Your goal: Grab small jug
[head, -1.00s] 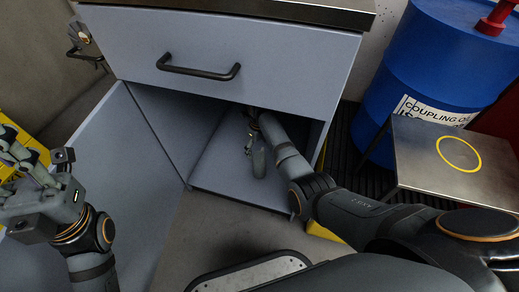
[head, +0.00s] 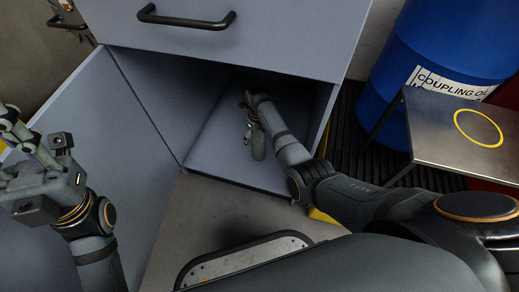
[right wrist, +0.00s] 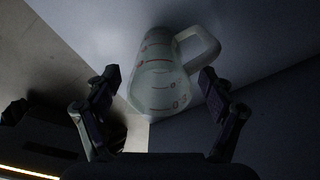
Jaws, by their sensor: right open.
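The small jug (right wrist: 160,85) is pale and translucent, with red marks and a handle on its right side. It shows in the right wrist view, between the two fingers of my right gripper (right wrist: 160,74). The fingers are open, one on each side, with gaps to the jug visible. In the head view my right arm reaches into the open cabinet (head: 215,170), and the jug cannot be made out there. My left gripper (head: 22,160) is at the left edge of the head view, away from the cabinet opening; its fingers are partly cut off.
The cabinet's open door (head: 115,140) stands to the left of the opening. A drawer with a black handle (head: 187,20) is above it. A metal side table (head: 440,125) and a blue drum (head: 440,40) stand to the right.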

